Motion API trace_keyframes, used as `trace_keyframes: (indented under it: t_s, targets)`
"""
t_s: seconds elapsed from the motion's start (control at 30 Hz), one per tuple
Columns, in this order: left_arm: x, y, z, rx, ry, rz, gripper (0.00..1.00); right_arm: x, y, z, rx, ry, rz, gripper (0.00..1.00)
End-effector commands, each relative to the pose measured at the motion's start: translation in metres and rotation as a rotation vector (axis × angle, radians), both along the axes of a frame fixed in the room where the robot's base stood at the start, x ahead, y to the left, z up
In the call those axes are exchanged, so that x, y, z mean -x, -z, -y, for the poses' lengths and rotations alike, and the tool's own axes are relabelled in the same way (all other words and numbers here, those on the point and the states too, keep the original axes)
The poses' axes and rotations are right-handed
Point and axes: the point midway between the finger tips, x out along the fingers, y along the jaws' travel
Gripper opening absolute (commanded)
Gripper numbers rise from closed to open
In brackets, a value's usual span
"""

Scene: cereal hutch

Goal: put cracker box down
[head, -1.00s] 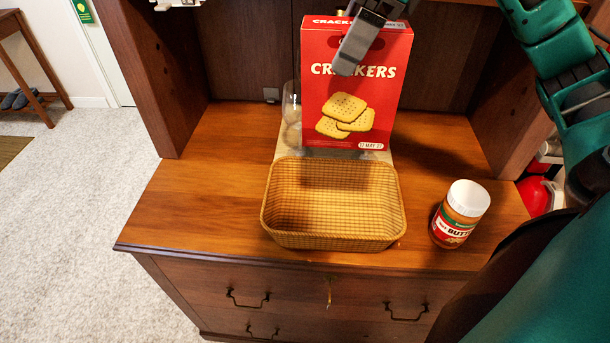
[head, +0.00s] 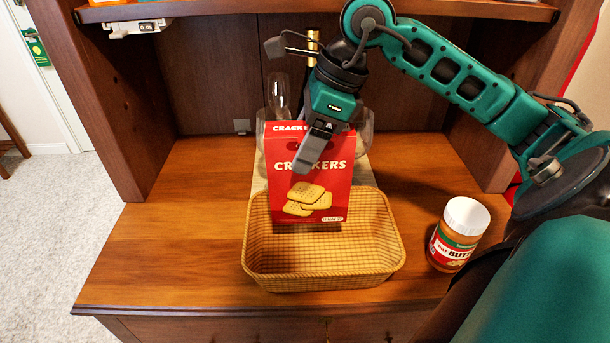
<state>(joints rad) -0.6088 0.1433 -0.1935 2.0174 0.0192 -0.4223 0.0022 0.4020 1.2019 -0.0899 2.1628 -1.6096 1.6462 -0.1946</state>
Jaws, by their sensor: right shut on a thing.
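The red cracker box (head: 325,183) is upright, with its lower part in front of or inside the back of the wicker basket (head: 325,268). Its bottom edge shows against the basket's inner back wall; I cannot tell whether it touches the basket floor. My right gripper (head: 310,155) comes from above and is shut on the top of the cracker box, one finger lying across its front face. The basket is otherwise empty and stands on the wooden hutch counter. My left gripper is not in view.
A peanut butter jar (head: 459,235) with a white lid stands right of the basket. Stemmed glasses (head: 278,95) and a dark bottle (head: 309,55) stand behind the box on a pale board or mat. An upper shelf (head: 320,10) overhangs the back. The counter's left side is clear.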

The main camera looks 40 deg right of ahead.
Motion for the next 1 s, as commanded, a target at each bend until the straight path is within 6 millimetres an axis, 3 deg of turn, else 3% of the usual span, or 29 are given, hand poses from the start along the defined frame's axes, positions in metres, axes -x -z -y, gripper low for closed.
trace_keyframes:
  t_s: [0.43, 0.87, 0.9, 1.0]
  targets:
    - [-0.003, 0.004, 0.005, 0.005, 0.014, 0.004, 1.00, 0.000, 0.051, 0.000, -0.002, 0.000, -0.001, 0.05]
    - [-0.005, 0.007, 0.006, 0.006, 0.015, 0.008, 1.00, 0.000, 0.059, 0.000, 0.000, 0.001, 0.003, 0.05]
    - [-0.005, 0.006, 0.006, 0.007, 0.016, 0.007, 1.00, 0.000, 0.059, 0.000, -0.001, 0.000, 0.001, 0.70]
    - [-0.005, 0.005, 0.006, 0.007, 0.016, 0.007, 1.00, 0.000, 0.058, 0.000, -0.001, 0.000, 0.001, 0.80]
